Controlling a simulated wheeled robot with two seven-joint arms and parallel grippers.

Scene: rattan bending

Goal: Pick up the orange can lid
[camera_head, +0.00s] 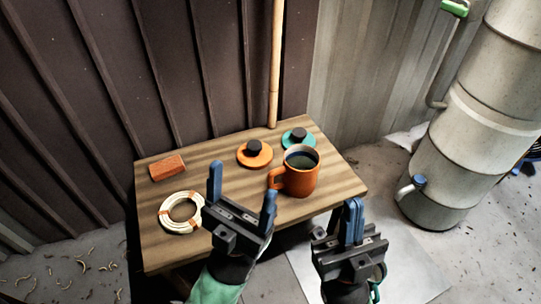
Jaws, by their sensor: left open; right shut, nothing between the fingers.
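The orange can lid (247,158) is a flat disc with a dark knob, lying on the wooden table (334,190) behind the orange can. The orange can (299,183) stands upright with a handle on its left side and an open, dark inside. My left gripper (241,190) is open and empty above the table's front part, nearer to me than the lid, its blue fingertips wide apart. My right gripper (352,208) is shut and empty, near the table's front right edge, right of the can and apart from the lid.
A teal lid (309,142) with a dark knob lies right of the orange lid, behind the can. A reddish-brown block (167,167) and a pale coil ring (169,215) lie on the left. A wooden pole (276,70) stands behind the table. A large metal drum (469,130) stands at right.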

